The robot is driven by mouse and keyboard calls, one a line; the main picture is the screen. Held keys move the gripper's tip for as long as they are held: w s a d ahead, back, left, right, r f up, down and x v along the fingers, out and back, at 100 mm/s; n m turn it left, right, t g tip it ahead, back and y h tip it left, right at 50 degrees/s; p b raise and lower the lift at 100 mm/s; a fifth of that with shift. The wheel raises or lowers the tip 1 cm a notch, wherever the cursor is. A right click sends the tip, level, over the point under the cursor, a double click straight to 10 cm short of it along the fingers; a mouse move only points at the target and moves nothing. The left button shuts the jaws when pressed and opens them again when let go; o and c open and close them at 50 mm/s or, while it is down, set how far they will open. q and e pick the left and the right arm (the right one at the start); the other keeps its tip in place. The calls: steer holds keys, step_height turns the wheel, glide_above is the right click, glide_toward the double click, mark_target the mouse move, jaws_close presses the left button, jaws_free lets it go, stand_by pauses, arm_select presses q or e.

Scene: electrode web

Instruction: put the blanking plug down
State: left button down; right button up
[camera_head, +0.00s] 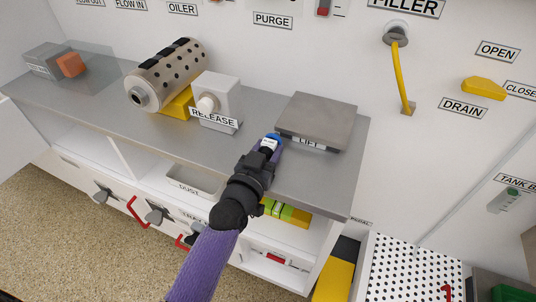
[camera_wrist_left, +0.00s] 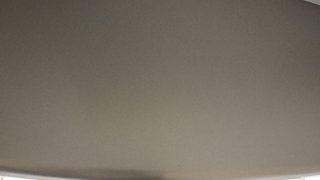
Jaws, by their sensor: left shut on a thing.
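The left wrist view is filled by a plain grey-brown surface (camera_wrist_left: 160,90) very close to the camera; no fingers or plug show there. My right gripper is not in view.
The grey counter (camera_head: 105,108) carries a flat-topped LIFT block (camera_head: 318,113), a white RELEASE box (camera_head: 220,92) and a perforated cylinder (camera_head: 168,72). An orange block (camera_head: 71,64) lies at far left. Drawers with red handles (camera_head: 137,211) are below.

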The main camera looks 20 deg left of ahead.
arm_select(q)
steer(key=shift+r, duration=0.15)
steer(key=shift+s+f, duration=0.2)
steer(key=shift+f, duration=0.6)
steer(key=shift+c, duration=1.2)
jaws_free()
steer(key=shift+f+b, duration=0.1)
steer(key=shift+b, duration=0.2)
steer(key=shift+r, duration=0.25)
steer(key=shift+r+p, duration=0.55)
steer(key=s+p, duration=0.3)
steer(key=s, duration=0.8)
steer(key=shift+s+a+p, duration=0.2)
steer(key=shift+s+p, duration=0.15)
steer(key=shift+p, duration=0.05)
